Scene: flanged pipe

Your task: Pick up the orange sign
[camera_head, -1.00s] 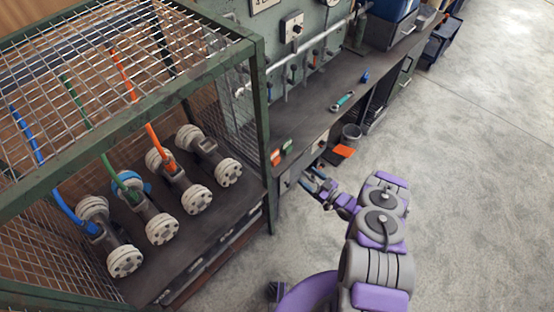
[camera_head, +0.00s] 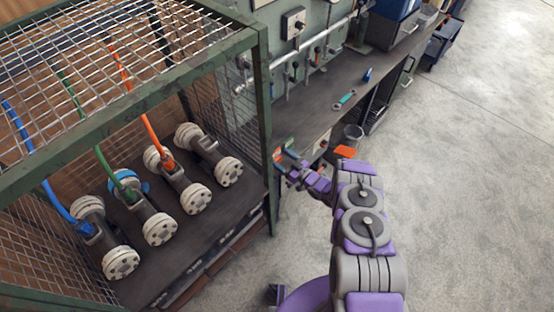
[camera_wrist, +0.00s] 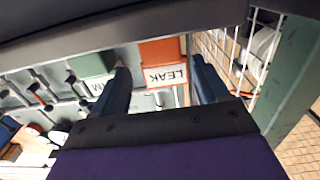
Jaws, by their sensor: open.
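The orange sign (camera_wrist: 162,52) shows in the wrist view, with a white lower band reading "LEAK" upside down. It lies between the two dark fingers of my gripper (camera_wrist: 161,70), which is open, with gaps to either side of the sign. I cannot tell how far the fingertips reach along it. In the head view, the small orange sign (camera_head: 277,155) is at the bench's near end beside the cage post, and my gripper (camera_head: 286,163) is right at it, partly covering it.
A green sign (camera_wrist: 92,63) stands close beside the left finger. The green cage post (camera_head: 264,120) and mesh are close on the other side. The cage holds several flanged pipes (camera_head: 180,185). A wrench (camera_head: 345,99) lies on the bench (camera_head: 318,108). Open floor is at right.

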